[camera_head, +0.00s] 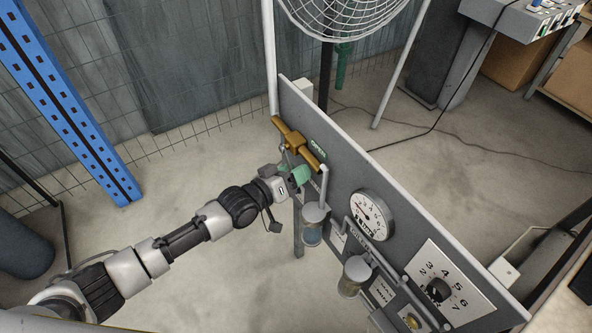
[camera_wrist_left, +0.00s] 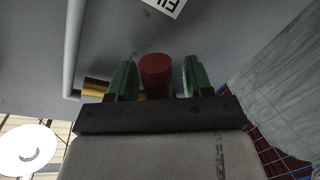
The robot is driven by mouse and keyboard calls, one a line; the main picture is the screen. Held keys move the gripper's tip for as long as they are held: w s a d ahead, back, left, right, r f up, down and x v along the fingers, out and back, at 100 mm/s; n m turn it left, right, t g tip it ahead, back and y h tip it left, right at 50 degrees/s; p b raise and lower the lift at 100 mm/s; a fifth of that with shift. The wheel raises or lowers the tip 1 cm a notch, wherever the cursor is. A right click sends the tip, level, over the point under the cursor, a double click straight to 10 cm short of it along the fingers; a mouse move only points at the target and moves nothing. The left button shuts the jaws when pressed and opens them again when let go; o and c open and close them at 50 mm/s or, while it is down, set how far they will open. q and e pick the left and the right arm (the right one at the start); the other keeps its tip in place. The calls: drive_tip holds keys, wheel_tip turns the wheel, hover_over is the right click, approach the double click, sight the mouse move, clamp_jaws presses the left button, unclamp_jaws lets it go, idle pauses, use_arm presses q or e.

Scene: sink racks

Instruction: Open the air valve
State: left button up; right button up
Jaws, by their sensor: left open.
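A brass pipe fitting (camera_head: 296,143) with a crossbar sits at the upper left end of the grey panel, near a green label. My left gripper (camera_head: 299,176) has green fingers and reaches the panel just below this fitting. In the left wrist view, a dark red round knob (camera_wrist_left: 156,74) stands between the open green fingers, with a gap visible on each side. A short brass piece (camera_wrist_left: 96,89) shows behind the left finger. The red knob is hidden in the head view, and I cannot tell whether it is the air valve's handle. My right gripper is out of view.
The grey panel (camera_head: 345,158) carries a pressure gauge (camera_head: 371,214), a numbered dial (camera_head: 442,286), and two glass-bowled filter units (camera_head: 313,224). A wire fan guard (camera_head: 340,12) is behind it. A blue rack post (camera_head: 70,100) stands left. Open floor lies between the post and panel.

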use_arm(q)
drive_tip(key=v, duration=1)
drive_tip(key=shift+s, duration=0.2)
drive_tip(key=shift+a+r, duration=0.1)
drive_tip(key=shift+a, duration=0.05)
